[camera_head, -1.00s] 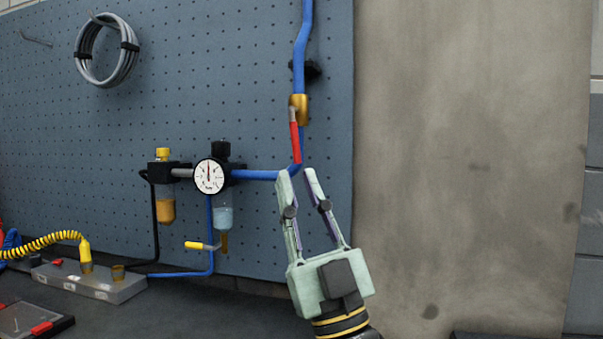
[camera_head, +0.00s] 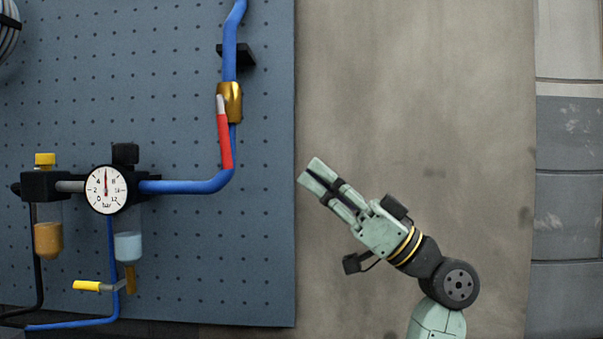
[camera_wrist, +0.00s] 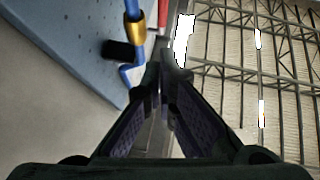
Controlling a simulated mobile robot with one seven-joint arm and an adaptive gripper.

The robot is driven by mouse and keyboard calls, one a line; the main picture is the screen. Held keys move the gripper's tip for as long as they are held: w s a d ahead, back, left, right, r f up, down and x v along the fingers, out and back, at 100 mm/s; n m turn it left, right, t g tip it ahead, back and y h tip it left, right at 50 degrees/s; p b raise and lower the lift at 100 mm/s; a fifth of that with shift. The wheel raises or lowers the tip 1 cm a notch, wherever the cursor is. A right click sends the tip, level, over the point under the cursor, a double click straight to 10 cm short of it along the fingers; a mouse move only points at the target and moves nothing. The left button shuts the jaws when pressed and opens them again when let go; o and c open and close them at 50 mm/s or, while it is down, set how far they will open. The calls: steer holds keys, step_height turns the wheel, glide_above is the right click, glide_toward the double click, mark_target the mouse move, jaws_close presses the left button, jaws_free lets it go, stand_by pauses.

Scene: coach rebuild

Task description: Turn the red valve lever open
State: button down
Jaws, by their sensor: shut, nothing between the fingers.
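The red valve lever (camera_head: 225,140) hangs down from the brass valve body (camera_head: 230,102), close along the blue pipe (camera_head: 210,187), tilted slightly. In the wrist view the red lever (camera_wrist: 162,12) is partly cut off at the top edge, beside the brass valve (camera_wrist: 137,32). My gripper (camera_head: 310,177) is to the right of the lever and lower, in front of the bare wall and apart from the lever. Its fingers are together and empty. In the wrist view my gripper's fingertips (camera_wrist: 164,68) show below the lever.
A regulator with a round gauge (camera_head: 106,189) and a yellow-handled valve (camera_head: 88,285) are on the blue pegboard (camera_head: 270,260) to the left. A black pipe clamp (camera_head: 240,54) sits above the valve. The concrete wall (camera_head: 420,80) on the right is clear.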

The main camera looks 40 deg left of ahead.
mark_target(226, 135)
steer(key=s+a+r+p, duration=0.4)
steer(key=s+a, duration=0.1)
steer(key=a, duration=0.4)
steer(key=shift+r, duration=0.15)
steer(key=a+b, duration=0.1)
steer(key=s+f+b, duration=0.1)
steer(key=shift+s+a+b, duration=0.2)
steer(key=shift+a+b, duration=0.2)
